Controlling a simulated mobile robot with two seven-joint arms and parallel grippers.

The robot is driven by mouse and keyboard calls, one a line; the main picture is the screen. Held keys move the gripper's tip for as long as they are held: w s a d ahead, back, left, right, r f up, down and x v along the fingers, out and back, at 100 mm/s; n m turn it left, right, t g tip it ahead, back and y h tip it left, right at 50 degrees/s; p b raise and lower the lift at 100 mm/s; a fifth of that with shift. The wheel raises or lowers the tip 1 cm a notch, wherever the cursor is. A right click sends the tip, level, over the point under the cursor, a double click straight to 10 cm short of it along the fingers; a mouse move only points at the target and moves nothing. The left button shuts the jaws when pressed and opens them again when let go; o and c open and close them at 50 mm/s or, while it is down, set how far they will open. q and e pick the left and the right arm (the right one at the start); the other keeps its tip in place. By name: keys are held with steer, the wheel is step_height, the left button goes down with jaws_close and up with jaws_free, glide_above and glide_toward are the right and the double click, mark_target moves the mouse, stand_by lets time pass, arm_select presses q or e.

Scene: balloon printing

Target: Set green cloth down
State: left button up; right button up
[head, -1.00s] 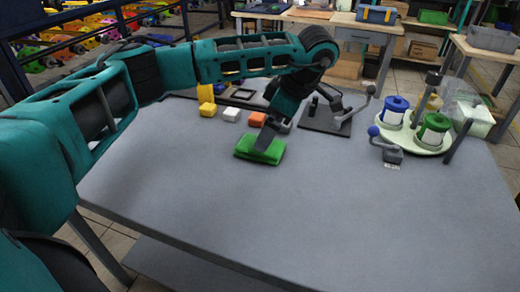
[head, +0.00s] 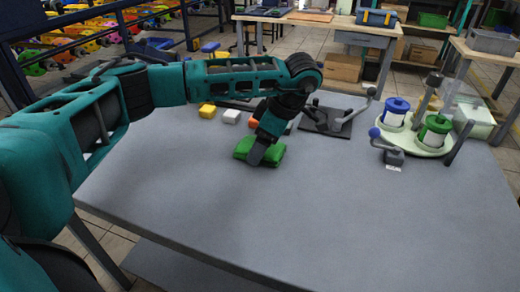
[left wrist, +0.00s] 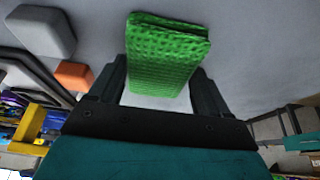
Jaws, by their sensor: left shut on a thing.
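The green cloth (head: 243,148) is a folded, textured pad at the back middle of the grey table (head: 300,215). My left gripper (head: 256,158) is over it in the head view, with a finger in front of the cloth. In the left wrist view the cloth (left wrist: 168,50) sits between the two fingers of the left gripper (left wrist: 160,85), which are shut on it. The cloth is at or just above the table top; I cannot tell whether it touches. My right gripper is not in view.
Yellow (head: 207,111), white (head: 231,116) and orange (head: 253,122) blocks lie behind the cloth. A dark plate with levers (head: 328,122) stands to their right. A round pale tray (head: 431,147) holds blue-lidded (head: 395,111) and green-lidded (head: 433,131) jars. The table's front is clear.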

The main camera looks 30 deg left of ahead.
arm_select(q)
steer(key=c, duration=0.5)
steer(key=shift+o, duration=0.2)
steer(key=shift+r, duration=0.1)
